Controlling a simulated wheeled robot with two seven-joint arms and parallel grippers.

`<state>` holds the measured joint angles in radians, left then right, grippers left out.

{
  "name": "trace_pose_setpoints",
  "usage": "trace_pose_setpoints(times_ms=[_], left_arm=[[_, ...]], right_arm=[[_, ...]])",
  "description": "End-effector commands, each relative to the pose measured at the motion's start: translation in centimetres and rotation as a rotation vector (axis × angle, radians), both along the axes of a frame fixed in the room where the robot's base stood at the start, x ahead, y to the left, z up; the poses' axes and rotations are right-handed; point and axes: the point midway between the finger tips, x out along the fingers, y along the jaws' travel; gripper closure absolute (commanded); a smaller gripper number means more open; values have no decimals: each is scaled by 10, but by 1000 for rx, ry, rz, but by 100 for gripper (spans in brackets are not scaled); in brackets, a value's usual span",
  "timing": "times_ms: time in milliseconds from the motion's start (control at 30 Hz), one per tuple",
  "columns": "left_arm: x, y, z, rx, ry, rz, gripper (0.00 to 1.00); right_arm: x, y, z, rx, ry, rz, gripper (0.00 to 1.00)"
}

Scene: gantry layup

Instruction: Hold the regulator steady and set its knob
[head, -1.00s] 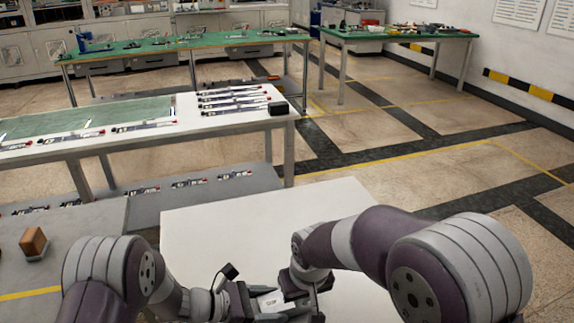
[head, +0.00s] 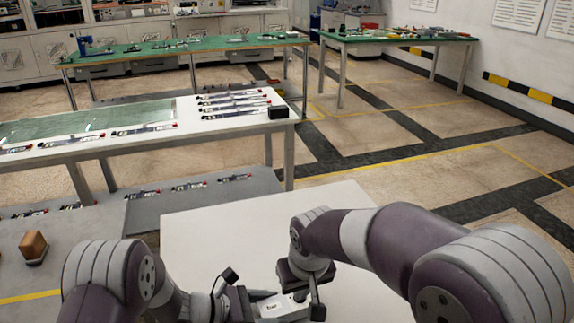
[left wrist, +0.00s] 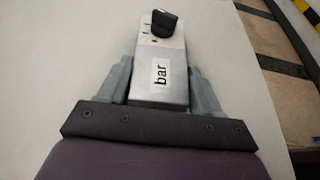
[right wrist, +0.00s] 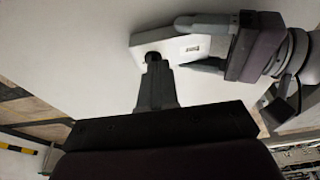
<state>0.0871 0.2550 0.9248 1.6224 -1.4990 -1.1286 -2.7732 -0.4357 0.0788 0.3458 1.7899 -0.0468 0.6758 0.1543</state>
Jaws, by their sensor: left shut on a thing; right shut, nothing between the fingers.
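The regulator (left wrist: 147,55) is a pale grey block with a white "bar" label and a black knob (left wrist: 163,22) near its far end. A small light mark shows at the knob's upper-left end. My left gripper (left wrist: 158,72) is shut on the regulator, one finger on each side, in the left wrist view. The regulator also shows in the right wrist view (right wrist: 180,46). My right gripper (right wrist: 155,70) is shut and empty, its fingertips close to the knob. I cannot tell whether they touch it. In the head view my grippers partly hide the regulator (head: 284,308).
The white tabletop (head: 225,225) around the regulator is mostly clear. A brown block (head: 33,245) sits on the grey surface at left. Another white table (head: 235,121) behind holds several slim parts and a black box (head: 277,112). Green-topped benches (head: 190,45) stand farther back.

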Motion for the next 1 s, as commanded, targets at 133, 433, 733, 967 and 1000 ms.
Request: trace_pose_setpoints(times_ms=[133,433,733,967,1000], left_arm=[[0,1,-1,2,2,3,79],[1,1,-1,2,1,4,79],[1,1,0,1,0,4,6],[-2,13,6,1,-3,7,6],[-4,21,9,2,-2,10,6]], right_arm=[[0,0,13,0,1,0,100],[-1,-1,14,-1,3,0,100],[-1,-1,14,-2,4,0,100],[-1,-1,14,-2,4,0,100],[-1,-1,14,-2,4,0,100]])
